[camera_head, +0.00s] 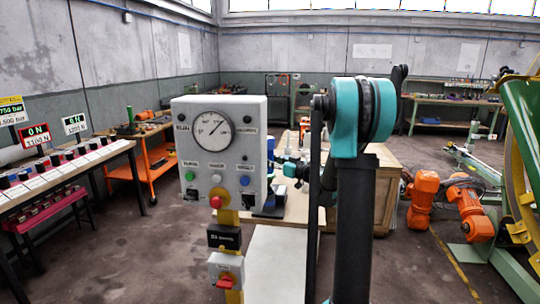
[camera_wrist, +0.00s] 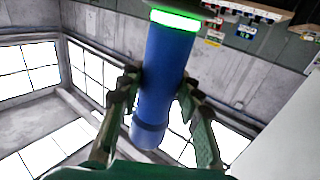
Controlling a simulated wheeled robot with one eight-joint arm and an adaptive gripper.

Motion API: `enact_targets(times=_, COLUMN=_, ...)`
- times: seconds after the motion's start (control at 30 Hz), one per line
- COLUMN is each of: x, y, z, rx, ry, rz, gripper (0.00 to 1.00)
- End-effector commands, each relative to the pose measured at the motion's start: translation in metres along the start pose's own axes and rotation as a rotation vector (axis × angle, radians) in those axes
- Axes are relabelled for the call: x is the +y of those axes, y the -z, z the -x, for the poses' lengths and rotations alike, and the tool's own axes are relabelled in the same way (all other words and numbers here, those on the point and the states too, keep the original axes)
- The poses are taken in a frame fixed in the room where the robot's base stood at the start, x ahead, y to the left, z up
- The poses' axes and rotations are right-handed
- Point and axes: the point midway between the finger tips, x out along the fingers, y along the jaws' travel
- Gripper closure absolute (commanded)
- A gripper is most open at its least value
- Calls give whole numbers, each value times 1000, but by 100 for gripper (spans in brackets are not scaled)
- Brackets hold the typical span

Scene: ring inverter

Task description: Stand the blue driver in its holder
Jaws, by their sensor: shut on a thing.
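The blue driver (camera_wrist: 166,65) is a blue cylinder with a bright green glowing band near its upper end in the wrist view and a darker ring near its lower end. My gripper (camera_wrist: 158,92) is shut on it, one finger on each side of the body. The driver appears slightly tilted in that view. In the head view my gripper is not clear; the control box and my arm cover much of that area. A small blue and dark base (camera_head: 268,211) shows beside the box on the bench; I cannot tell whether it is the holder.
A grey control box (camera_head: 220,150) with a gauge and buttons stands on a yellow post close in front. A wooden bench (camera_head: 380,185) is behind it. A sloped console (camera_head: 65,170) is at left; orange robot arms (camera_head: 425,195) are at right. Floor between is open.

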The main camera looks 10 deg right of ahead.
Motion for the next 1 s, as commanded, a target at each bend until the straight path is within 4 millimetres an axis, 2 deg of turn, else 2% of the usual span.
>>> enact_targets(times=0.6, x=0, y=-58, z=0, rx=1, ry=0, rz=-1, gripper=100)
enact_targets(times=1.0, x=0, y=-72, z=0, rx=1, ry=0, rz=-1, gripper=100)
